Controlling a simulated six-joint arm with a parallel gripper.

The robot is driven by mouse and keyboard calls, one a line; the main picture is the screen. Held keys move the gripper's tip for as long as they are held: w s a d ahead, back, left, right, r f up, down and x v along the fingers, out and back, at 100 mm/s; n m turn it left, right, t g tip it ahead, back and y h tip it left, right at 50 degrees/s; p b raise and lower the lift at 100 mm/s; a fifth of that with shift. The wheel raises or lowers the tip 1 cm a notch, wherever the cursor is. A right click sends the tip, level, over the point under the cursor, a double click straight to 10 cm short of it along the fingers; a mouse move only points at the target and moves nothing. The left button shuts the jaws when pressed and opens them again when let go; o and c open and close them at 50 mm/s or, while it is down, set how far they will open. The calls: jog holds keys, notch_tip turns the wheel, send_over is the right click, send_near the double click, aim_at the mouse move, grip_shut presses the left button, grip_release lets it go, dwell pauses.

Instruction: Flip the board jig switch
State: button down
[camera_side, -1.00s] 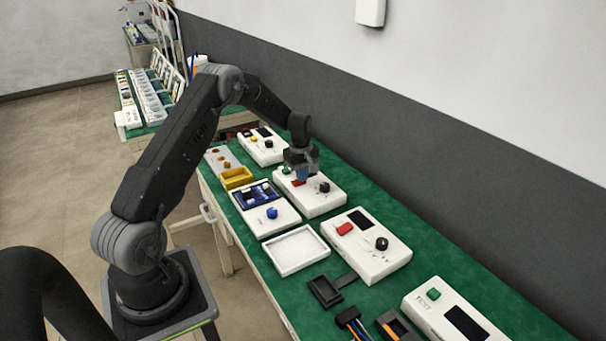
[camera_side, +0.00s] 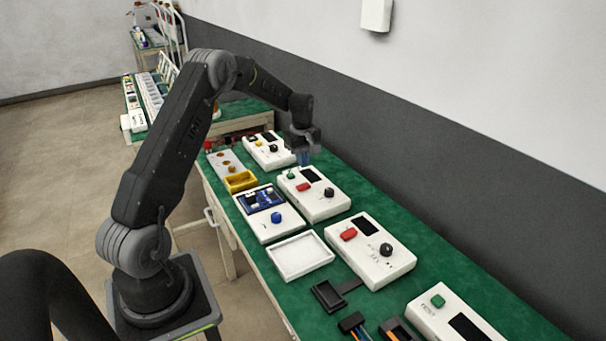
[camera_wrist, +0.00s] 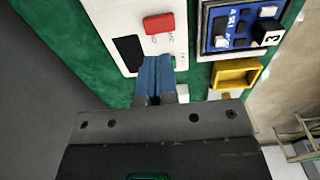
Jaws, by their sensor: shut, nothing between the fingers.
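The board jig is a white box (camera_side: 257,223) with a dark blue board (camera_side: 261,198) in its frame and a round blue knob (camera_side: 277,217) on its front part. The wrist view shows part of the blue board (camera_wrist: 232,42) at the upper right; the knob is not seen there. I cannot tell whether the knob is its switch. My gripper (camera_side: 304,160) has its blue fingers shut and empty. It hangs above the far end of the neighbouring white box, behind and to the right of the jig. In the wrist view the shut fingertips (camera_wrist: 155,62) lie beside that box's dark screen.
The neighbouring white box (camera_side: 318,208) carries a red button (camera_side: 303,187), a green button and a black knob. A yellow tray (camera_side: 240,180) stands behind the jig, and an empty white tray (camera_side: 300,257) in front. Another white box (camera_side: 372,262) stands to the right.

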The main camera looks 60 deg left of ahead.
notch_tip(320, 180, up, 7)
send_over(307, 184)
jog(key=s, duration=0.2)
jog(key=shift+w+f, duration=0.2)
jog(key=shift+w, duration=0.7)
jog(key=shift+f, duration=0.1)
notch_tip(307, 184, down, 14)
jog(key=shift+w+r, duration=0.1)
dwell(0.3)
